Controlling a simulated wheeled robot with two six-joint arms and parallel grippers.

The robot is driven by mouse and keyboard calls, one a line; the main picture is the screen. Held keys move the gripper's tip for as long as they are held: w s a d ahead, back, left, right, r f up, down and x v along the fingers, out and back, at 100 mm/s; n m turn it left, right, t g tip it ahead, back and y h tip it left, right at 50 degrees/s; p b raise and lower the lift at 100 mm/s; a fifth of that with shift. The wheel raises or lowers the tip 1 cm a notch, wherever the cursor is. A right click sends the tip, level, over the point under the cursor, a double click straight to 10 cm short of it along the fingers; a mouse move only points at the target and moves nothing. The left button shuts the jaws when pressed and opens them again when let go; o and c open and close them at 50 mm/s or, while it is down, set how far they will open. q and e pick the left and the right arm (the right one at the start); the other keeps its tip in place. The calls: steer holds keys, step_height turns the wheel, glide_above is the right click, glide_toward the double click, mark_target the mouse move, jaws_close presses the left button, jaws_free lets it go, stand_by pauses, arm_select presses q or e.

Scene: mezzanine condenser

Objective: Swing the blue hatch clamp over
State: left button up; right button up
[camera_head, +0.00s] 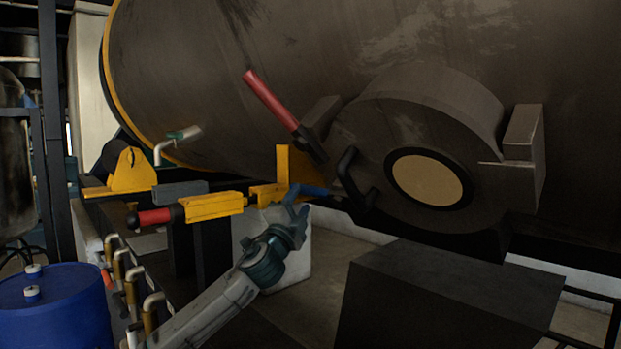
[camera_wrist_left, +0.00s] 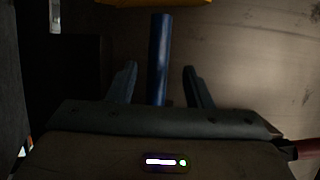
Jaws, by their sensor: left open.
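The blue clamp handle (camera_head: 313,190) is a short bar beside the round hatch (camera_head: 362,140), near a yellow bracket. In the left wrist view the blue bar (camera_wrist_left: 160,45) stands upright in the picture, between the two fingers. My left gripper (camera_head: 299,216) reaches up from below to the handle. Its jaws (camera_wrist_left: 159,70) are open, with a finger on each side of the bar and visible gaps. In the head view the gripper partly covers the handle's lower end. My right gripper is not in view.
A black handle (camera_head: 352,178) projects from the hatch just right of the clamp. A red-gripped lever (camera_head: 270,100) slants above it. A yellow lever (camera_head: 213,206) with a red grip lies to the left. A dark box (camera_head: 440,290) stands lower right; a blue drum (camera_head: 55,310) lower left.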

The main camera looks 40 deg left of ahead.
mark_target(305, 193)
arm_select(q)
steer(key=p+x, duration=0.3)
steer(key=x, duration=0.3)
steer(key=shift+p, duration=0.35)
steer(key=shift+w+a+r, duration=0.1)
steer(key=shift+w+r, duration=0.1)
steer(key=shift+w, duration=0.15)
steer(key=shift+w+r+p, duration=0.1)
steer(key=shift+w+p, duration=0.15)
steer(key=shift+p, duration=0.15)
steer(key=shift+w+a, duration=0.15)
steer(key=shift+w, duration=0.05)
jaws_close()
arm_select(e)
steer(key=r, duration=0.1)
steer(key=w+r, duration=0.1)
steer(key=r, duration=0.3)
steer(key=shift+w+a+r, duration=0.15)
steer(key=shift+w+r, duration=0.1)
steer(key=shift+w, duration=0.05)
